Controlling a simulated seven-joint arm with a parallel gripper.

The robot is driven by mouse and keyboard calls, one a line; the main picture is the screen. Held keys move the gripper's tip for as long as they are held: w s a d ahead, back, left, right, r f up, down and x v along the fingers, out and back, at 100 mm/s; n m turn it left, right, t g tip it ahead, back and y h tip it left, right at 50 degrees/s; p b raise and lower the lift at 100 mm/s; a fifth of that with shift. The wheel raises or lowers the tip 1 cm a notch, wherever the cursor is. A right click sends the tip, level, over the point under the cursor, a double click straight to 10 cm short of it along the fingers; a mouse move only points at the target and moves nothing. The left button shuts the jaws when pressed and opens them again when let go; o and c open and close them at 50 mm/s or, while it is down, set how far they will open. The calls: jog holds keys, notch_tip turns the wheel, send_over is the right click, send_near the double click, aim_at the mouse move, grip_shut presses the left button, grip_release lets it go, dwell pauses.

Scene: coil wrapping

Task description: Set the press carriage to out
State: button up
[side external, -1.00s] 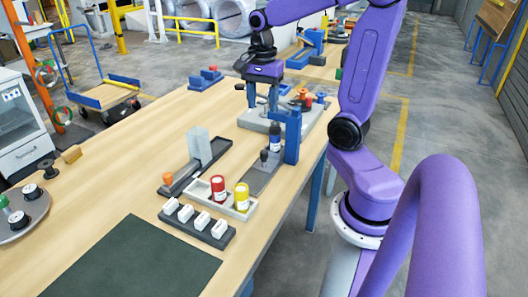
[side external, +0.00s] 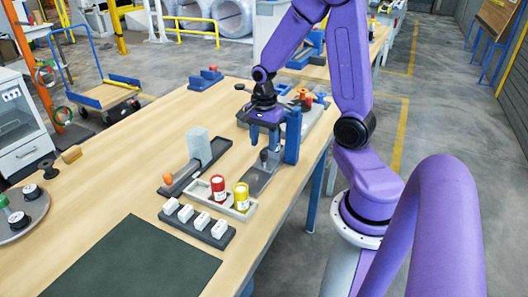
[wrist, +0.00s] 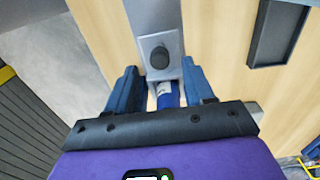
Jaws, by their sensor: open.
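The press has a blue upright frame (side external: 292,136) at the right table edge. A grey track (side external: 260,178) runs out from it toward the near side, with a dark round knob (side external: 264,156) standing on a grey block; the knob also shows in the wrist view (wrist: 159,57). I take the block and knob as the carriage. My gripper (side external: 265,147) points down, open, just above and behind the knob. In the wrist view my blue fingers (wrist: 159,70) stand apart, with a blue cylinder (wrist: 166,96) with a white mark between them. Contact cannot be told.
A grey base with fixtures (side external: 318,112) lies behind. A dark mat (side external: 130,262) lies clear in front.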

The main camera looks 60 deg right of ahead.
aim_at(264, 151)
jog(key=shift+f, duration=2.2)
grip_shut()
jog(key=shift+a, duration=5.25)
